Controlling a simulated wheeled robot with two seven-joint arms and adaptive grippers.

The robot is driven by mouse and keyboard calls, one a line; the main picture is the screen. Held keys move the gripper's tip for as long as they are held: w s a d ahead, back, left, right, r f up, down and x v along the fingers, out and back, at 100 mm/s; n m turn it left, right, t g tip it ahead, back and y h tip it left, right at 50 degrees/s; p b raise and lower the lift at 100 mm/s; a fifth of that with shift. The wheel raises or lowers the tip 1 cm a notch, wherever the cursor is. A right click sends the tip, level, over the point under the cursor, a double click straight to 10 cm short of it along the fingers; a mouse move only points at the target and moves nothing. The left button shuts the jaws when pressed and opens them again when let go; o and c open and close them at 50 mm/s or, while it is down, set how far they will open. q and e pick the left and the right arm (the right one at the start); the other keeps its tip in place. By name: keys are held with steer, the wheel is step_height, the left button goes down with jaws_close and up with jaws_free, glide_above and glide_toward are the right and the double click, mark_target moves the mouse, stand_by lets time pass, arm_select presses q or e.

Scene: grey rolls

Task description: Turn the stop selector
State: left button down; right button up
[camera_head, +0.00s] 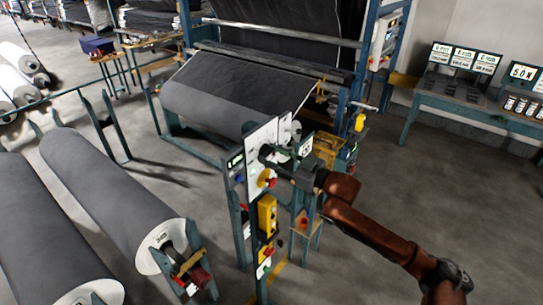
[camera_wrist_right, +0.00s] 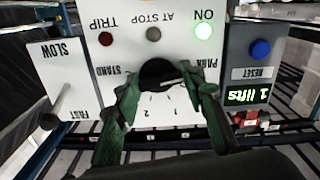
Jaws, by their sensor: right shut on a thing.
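The stop selector is a round black knob (camera_wrist_right: 158,70) on a white panel (camera_wrist_right: 160,16), seen upside down in the right wrist view. Labels around it read STAND, PARK, 1 and 2. My right gripper (camera_wrist_right: 165,88) has its green fingers on both sides of the knob and is shut on it. The fingers hide the knob's sides, and I cannot clearly tell where it points. In the head view my right gripper (camera_head: 270,155) reaches the panel (camera_head: 259,148) from the right. On the panel the ON lamp (camera_wrist_right: 203,31) glows green; the TRIP and AT STOP lamps look dark. My left gripper is not in view.
A SLOW–FAST lever (camera_wrist_right: 55,108) and a blue RESET button (camera_wrist_right: 260,49) above a green display (camera_wrist_right: 248,95) flank the panel. A yellow control box (camera_head: 267,215) hangs below it. Grey rolls (camera_head: 105,190) lie at left; a loom-like machine stands behind. Floor at right is clear.

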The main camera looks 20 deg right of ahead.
steer(key=o, duration=1.2)
steer(key=shift+c, duration=0.2)
steer(key=v, duration=1.2)
